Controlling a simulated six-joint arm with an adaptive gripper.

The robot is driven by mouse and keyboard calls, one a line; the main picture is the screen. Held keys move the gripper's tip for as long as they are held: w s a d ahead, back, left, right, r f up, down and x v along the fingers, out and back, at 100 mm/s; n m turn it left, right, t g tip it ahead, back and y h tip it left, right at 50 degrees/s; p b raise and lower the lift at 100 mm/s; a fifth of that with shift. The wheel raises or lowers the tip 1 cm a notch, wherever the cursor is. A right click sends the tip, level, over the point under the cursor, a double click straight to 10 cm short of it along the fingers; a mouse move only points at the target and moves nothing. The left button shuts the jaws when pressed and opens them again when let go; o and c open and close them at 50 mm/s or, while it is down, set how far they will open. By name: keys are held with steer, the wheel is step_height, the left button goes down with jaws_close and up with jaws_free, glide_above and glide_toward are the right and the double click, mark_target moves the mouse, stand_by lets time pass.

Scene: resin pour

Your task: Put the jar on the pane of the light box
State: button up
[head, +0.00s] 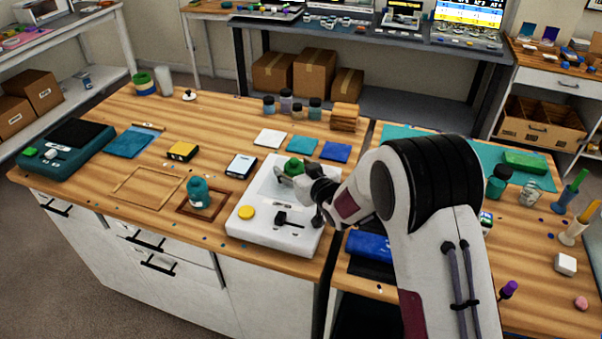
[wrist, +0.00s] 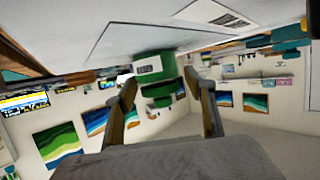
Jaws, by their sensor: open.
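The light box is a white box (head: 245,226) with a pale pane (head: 265,187), a yellow knob and a black lever. A green jar (head: 293,166) is at the pane, partly hidden by my gripper (head: 298,181). The wrist view is upside down. There the jar (wrist: 147,69) has a pale label and appears upright, its base against the pane (wrist: 120,32). My gripper (wrist: 160,80) is open, with one finger on each side of the jar in the picture. I cannot tell whether a finger touches it.
A teal jar (head: 199,198) stands left of the light box, by a wooden frame. A small pale-topped device (head: 241,166) and coloured tiles (head: 303,148) lie close by. Blue packets (head: 368,246) lie to the right, near my arm. Small jars (head: 286,103) stand at the back.

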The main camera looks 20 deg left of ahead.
steer(key=shift+r, duration=0.1)
steer(key=shift+v, duration=6)
steer(key=s+d+r+m+h, duration=0.2)
steer(key=s+d+r+h, duration=0.3)
steer(key=d, duration=0.7)
steer(key=s+d+r+m+h, duration=0.25)
steer(key=d+r, duration=0.45)
steer(key=d, duration=0.5)
steer(key=s+d+m+g+h, duration=0.1)
steer(key=s+d, duration=0.4)
steer(key=s, duration=0.7)
steer(key=s+d+m+g+h, duration=0.1)
steer(key=s+d+m+g, duration=0.2)
steer(key=s, duration=1)
steer(key=d+r, duration=0.1)
steer(key=d, duration=0.1)
steer(key=shift+s+d, duration=0.25)
steer(key=shift+d, duration=0.05)
